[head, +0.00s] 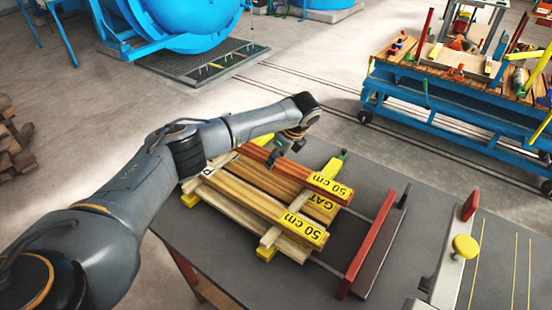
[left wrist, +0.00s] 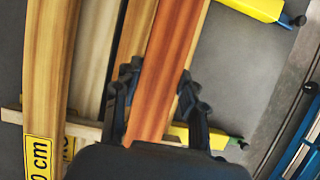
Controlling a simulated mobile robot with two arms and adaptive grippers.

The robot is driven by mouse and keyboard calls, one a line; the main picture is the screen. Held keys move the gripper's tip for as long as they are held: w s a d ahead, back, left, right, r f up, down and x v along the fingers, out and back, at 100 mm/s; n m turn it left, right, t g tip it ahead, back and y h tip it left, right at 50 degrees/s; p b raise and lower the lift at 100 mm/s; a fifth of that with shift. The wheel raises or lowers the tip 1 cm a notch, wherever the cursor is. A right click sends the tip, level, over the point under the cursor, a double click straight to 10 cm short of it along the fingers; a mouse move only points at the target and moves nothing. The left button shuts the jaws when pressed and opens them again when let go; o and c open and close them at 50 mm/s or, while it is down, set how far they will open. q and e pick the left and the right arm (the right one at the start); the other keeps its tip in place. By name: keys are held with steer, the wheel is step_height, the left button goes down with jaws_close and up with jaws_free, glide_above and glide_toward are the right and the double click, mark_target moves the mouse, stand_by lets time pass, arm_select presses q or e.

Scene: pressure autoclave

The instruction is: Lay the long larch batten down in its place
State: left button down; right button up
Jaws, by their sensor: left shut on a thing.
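The reddish-brown larch batten (head: 299,172) lies along the far side of the batten stack, with a yellow "50 cm" tag at its near right end. My left gripper (head: 277,155) is shut on it from above, partway along its length. In the left wrist view my left gripper (left wrist: 158,80) has one finger on each side of the reddish batten (left wrist: 165,65). A yellow-brown batten (head: 245,197) with another "50 cm" tag lies nearer, roughly parallel. Pale cross sticks (head: 271,237) run across the stack. I cannot tell whether the held batten touches what is under it.
Yellow supports (head: 265,254) poke out from under the stack on the grey table (head: 390,270). A red bar (head: 368,243) lies right of the stack, beside a bracket with a yellow knob (head: 465,247). A blue cart (head: 450,95) and blue vessel (head: 190,22) stand behind.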

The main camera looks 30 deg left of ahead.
arm_select(q)
steer(key=shift+w+f, duration=0.1)
steer(key=shift+f, duration=0.35)
steer(key=shift+f, duration=0.55)
steer(key=c, duration=0.7)
jaws_free()
steer(key=shift+c, duration=0.2)
steer(key=shift+r, duration=0.1)
steer(key=shift+r, duration=0.35)
steer(key=b+v, duration=0.1)
steer(key=v, duration=1.1)
